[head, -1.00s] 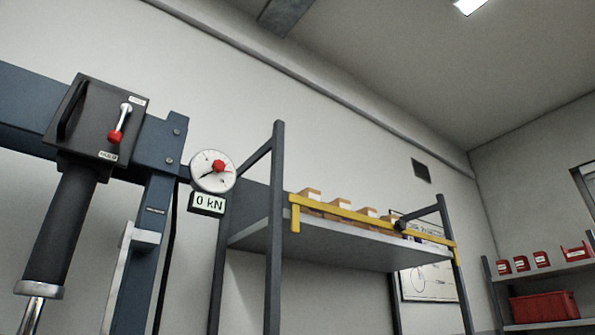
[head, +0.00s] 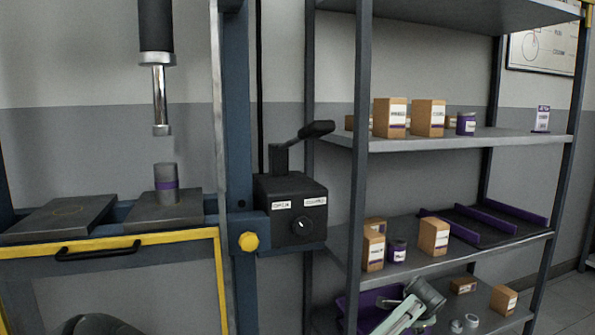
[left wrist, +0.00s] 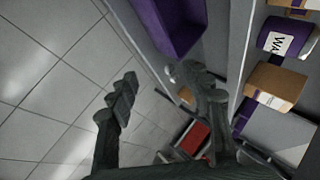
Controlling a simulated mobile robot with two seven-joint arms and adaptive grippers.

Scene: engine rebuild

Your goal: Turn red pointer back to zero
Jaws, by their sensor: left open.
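The gauge with the red pointer is out of both current views; the head view now looks lower, at the press frame (head: 237,150). A black box (head: 292,212) with a dark lever (head: 303,142) and a small dial is mounted on the right of that frame. My left gripper (left wrist: 160,92) shows in the left wrist view with its fingers apart and nothing between them. It hangs above a tiled floor, close to shelving with labelled items. My right gripper is not in view.
A shelf rack (head: 362,190) with cardboard boxes (head: 427,118) and purple trays stands at right. A purple bin (left wrist: 172,22) is near my left gripper.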

